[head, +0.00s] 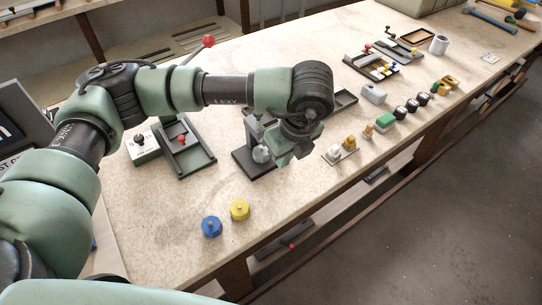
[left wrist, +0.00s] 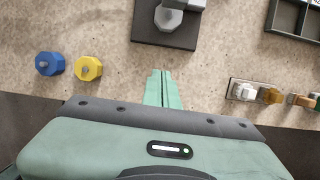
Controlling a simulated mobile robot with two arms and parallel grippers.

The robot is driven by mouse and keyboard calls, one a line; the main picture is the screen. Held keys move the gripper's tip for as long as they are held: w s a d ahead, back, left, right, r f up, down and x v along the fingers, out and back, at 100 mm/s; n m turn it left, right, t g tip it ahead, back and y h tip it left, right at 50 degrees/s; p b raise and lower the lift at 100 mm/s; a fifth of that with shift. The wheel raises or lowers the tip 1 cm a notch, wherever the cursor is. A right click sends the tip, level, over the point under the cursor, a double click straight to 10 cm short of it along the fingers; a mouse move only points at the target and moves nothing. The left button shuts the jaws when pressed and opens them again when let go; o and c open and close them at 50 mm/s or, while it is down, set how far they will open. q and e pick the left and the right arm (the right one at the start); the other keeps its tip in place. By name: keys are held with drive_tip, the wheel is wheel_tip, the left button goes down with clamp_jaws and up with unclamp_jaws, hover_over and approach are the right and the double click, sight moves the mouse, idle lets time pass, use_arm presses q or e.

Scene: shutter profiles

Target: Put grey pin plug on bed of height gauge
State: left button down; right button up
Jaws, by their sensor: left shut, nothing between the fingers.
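The height gauge (head: 252,128) stands on the bench, partly hidden behind my left arm. Its dark bed (head: 246,166) also shows at the top of the left wrist view (left wrist: 150,38). The grey pin plug (head: 261,154) sits on the bed; in the left wrist view (left wrist: 168,20) its faceted body shows near the top edge. My left gripper (head: 278,164) is shut and empty, just right of the plug in the head view. In the left wrist view its closed fingers (left wrist: 158,76) are apart from the plug and the bed. My right gripper is not in view.
A blue plug (head: 211,227) and a yellow plug (head: 239,210) stand near the front edge. A green tray with a red knob (head: 182,140) lies left of the gauge. A plate with small white and brass parts (head: 341,156) lies right. Bare bench surrounds the plugs.

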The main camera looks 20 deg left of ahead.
sight(266, 156)
use_arm(q)
drive_tip(key=p+x, duration=0.2)
drive_tip(key=x, duration=0.5)
drive_tip(key=shift+w+a, duration=0.15)
drive_tip(key=shift+w+a+r+p, duration=0.15)
drive_tip(key=shift+w+a+p, duration=0.45)
drive_tip(key=shift+w+a, duration=0.55)
drive_tip(key=shift+a, duration=0.3)
drive_tip(key=shift+w+a+f+b, duration=0.2)
drive_tip(key=shift+f+b, duration=0.1)
drive_tip(key=shift+b, duration=0.1)
drive_tip(key=shift+w+a+b, duration=0.35)
drive_tip(key=shift+a+b, duration=0.05)
drive_tip(key=shift+b, duration=0.3)
drive_tip(key=shift+r, duration=0.3)
drive_tip(key=shift+a, duration=0.1)
